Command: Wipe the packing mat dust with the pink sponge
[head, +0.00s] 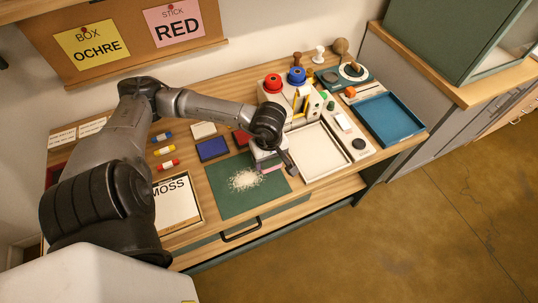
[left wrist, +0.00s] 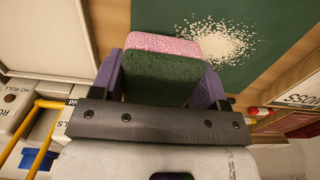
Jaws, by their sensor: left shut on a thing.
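The packing mat (head: 231,206) is a dark green sheet on the table, and it also shows in the left wrist view (left wrist: 160,17). A patch of white, grainy dust (head: 245,180) lies near its middle, seen in the left wrist view too (left wrist: 215,42). My left gripper (head: 274,164) is shut on the pink sponge (left wrist: 165,44), which has a dark green layer facing the wrist camera. The sponge is over the mat's right part, beside the dust. I cannot tell whether it touches the mat. My right gripper is not in view.
A cream tray (head: 318,152) lies right of the mat, and a blue tray (head: 393,119) farther right. A white holder (head: 291,101) with red and blue round tops stands behind. The MOSS card box (head: 178,205) and several small tubes (head: 166,150) are left. A drawer handle (head: 241,231) is at the front.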

